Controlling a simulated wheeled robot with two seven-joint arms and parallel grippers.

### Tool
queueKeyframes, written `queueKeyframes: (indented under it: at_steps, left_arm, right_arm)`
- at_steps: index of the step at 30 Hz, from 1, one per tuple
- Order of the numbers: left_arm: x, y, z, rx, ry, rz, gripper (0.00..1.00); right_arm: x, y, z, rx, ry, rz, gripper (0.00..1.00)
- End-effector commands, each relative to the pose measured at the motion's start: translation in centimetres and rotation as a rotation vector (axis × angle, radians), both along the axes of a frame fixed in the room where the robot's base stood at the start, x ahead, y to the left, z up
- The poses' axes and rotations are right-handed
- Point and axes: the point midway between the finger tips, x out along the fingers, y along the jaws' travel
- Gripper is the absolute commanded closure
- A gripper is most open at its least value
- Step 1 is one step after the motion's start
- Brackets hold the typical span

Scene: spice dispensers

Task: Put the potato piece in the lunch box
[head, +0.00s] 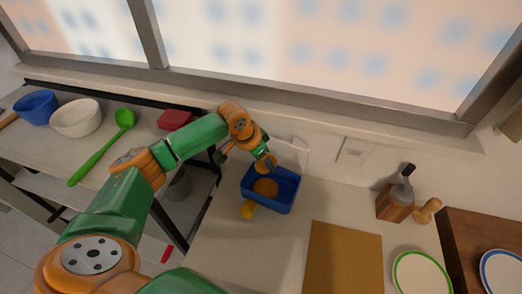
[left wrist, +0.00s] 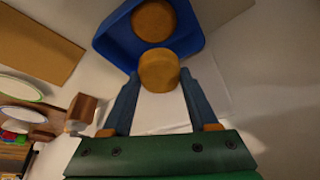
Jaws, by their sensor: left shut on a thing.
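My left gripper (head: 265,160) is above the back part of the blue lunch box (head: 284,206). In the left wrist view the gripper (left wrist: 160,78) is shut on a short, round, yellow-brown piece, which looks like the potato piece (left wrist: 159,72). The piece is held at the fingertips and shows small in the head view (head: 267,162). The open box also shows in the left wrist view (left wrist: 113,43), just beyond the held piece. Another round brown piece (left wrist: 153,20) lies inside the box. My right gripper is not in view.
A pale upright panel (head: 292,152) stands behind the box. A brown board (head: 343,262), a green-rimmed plate (head: 420,274) and a wooden holder (head: 394,203) are to the right. Bowls and a green ladle (head: 100,152) are left.

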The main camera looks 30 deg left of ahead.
Motion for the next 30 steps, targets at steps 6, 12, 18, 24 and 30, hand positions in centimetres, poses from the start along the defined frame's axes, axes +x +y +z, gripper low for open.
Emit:
queueKeyframes:
  at_steps: [6,12,18,24,30]
  left_arm:
    - [0.2,0.1,-0.9,0.000,0.000,0.009,0.96]
    - [0.1,0.1,-3.5,-0.001,0.000,0.009,0.96]
    - [0.2,0.1,-6.6,0.000,-0.001,0.008,0.96]
    - [0.2,0.1,-6.7,-0.001,-0.001,0.009,0.96]
    - [0.1,0.1,-6.5,-0.001,-0.001,0.009,0.19]
  right_arm:
    - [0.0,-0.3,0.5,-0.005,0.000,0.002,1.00]
    - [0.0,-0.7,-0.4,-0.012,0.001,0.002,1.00]
    - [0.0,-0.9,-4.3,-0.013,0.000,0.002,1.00]
    - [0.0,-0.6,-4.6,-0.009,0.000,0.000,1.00]
    - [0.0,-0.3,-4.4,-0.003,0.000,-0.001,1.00]
